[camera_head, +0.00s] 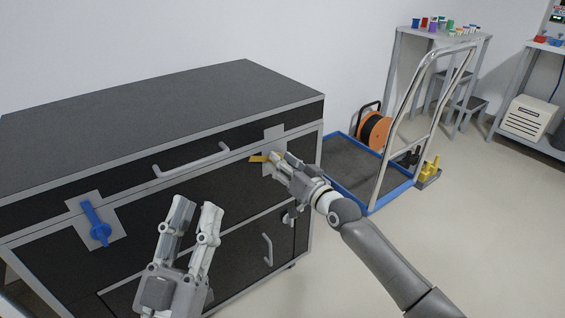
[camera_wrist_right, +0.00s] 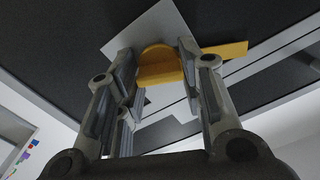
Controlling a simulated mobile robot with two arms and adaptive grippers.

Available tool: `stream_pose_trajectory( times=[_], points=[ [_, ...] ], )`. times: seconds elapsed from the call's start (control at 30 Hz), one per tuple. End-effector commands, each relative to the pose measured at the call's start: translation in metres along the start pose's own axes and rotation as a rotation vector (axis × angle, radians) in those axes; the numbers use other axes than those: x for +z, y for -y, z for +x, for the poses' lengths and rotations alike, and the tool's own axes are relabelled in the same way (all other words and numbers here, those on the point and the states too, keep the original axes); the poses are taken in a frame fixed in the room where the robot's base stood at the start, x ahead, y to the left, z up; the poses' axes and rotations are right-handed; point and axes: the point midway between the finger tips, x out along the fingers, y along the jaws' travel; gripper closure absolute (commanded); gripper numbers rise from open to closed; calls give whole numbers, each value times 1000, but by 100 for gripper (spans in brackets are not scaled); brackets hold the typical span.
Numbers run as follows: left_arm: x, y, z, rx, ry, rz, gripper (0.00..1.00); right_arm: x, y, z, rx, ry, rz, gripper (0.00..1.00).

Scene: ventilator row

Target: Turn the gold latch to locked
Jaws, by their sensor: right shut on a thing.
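The gold latch (camera_head: 258,159) is on a light grey plate (camera_head: 275,133) at the right end of the black cabinet's front. In the head view its bar points left, about level, and the rest is hidden behind my right gripper (camera_head: 278,162). In the right wrist view the gold latch (camera_wrist_right: 160,68) shows its round hub between the fingers of my right gripper (camera_wrist_right: 155,75), with the bar reaching out to the right. My right gripper is shut on the latch. My left gripper (camera_head: 197,208) is open and empty in front of the cabinet, apart from it.
A blue latch (camera_head: 96,224) sits on its own plate at the cabinet's left. The cabinet (camera_head: 180,95) has a drawer handle (camera_head: 190,160) and a lower door handle (camera_head: 267,250). A blue-edged trolley (camera_head: 345,160) with an orange reel (camera_head: 374,131) stands to the right. The floor at lower right is clear.

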Motion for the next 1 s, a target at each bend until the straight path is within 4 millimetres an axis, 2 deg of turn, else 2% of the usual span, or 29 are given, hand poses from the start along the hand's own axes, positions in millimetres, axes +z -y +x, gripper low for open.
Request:
stream_pose_trajectory(
  times=[0.63, 1.0],
  points=[
    [34, 4, -3, -9, 193, 8, 68, 1, -1, 0, 1, 1, 621, 100],
    [61, 9, -12, -17, 356, 13, 68, 1, -1, 0, 2, 1, 945, 100]
  ],
)
